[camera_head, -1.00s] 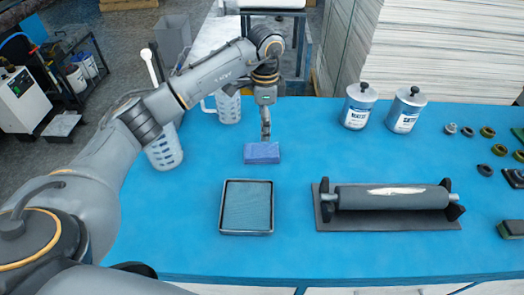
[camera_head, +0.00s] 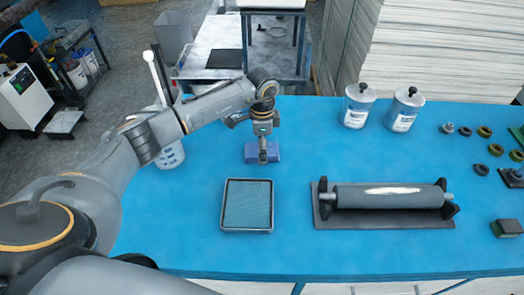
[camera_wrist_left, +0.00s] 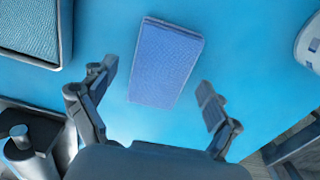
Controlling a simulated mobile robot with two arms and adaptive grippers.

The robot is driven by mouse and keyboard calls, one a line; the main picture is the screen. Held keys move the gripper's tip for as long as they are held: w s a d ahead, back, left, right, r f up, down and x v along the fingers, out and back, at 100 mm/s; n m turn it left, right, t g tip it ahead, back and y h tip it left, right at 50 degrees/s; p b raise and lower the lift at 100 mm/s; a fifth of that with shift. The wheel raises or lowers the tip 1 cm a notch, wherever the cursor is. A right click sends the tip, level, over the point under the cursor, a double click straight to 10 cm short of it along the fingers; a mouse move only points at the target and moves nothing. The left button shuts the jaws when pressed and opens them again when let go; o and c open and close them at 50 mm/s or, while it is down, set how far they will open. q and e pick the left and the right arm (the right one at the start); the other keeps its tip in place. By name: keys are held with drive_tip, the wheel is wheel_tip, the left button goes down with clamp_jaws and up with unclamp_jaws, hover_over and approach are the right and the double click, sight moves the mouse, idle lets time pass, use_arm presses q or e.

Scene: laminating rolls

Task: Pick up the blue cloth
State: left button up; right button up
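The blue cloth (camera_head: 261,151) is a folded, flat rectangular block on the blue table, behind the tray in the head view. My left gripper (camera_head: 263,155) comes down over it there and hides its middle. In the left wrist view, the cloth (camera_wrist_left: 166,63) lies just beyond the fingertips of my left gripper (camera_wrist_left: 155,80). The two fingers are spread wide apart with nothing between them, and the gap is wider than the cloth. I cannot tell the exact height of the fingertips above the table. My right gripper is not in view.
A tray with a teal lining (camera_head: 229,229) sits in front of the cloth. A dark roller (camera_head: 390,197) on a stand is to the right, with two white cans (camera_head: 356,106) behind it. A white perforated cup (camera_head: 171,155) stands left. The blue table (camera_head: 310,140) is clear right of the cloth.

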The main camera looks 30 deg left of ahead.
use_arm(q)
drive_tip(key=c, duration=1.2)
drive_tip(key=shift+o, duration=0.2)
drive_tip(key=shift+r, duration=0.1)
drive_tip(key=shift+r+b, duration=0.3)
drive_tip(key=shift+r, duration=0.15)
wheel_tip(320, 180, up, 2)
drive_tip(key=shift+r+b, duration=0.15)
drive_tip(key=shift+b, duration=0.35)
drive_tip(key=s+d+r+p, duration=0.6)
drive_tip(key=s+r, duration=0.3)
drive_tip(key=s, duration=0.2)
drive_tip(key=shift+s+d+r, duration=0.4)
drive_tip(key=shift+d, duration=0.3)
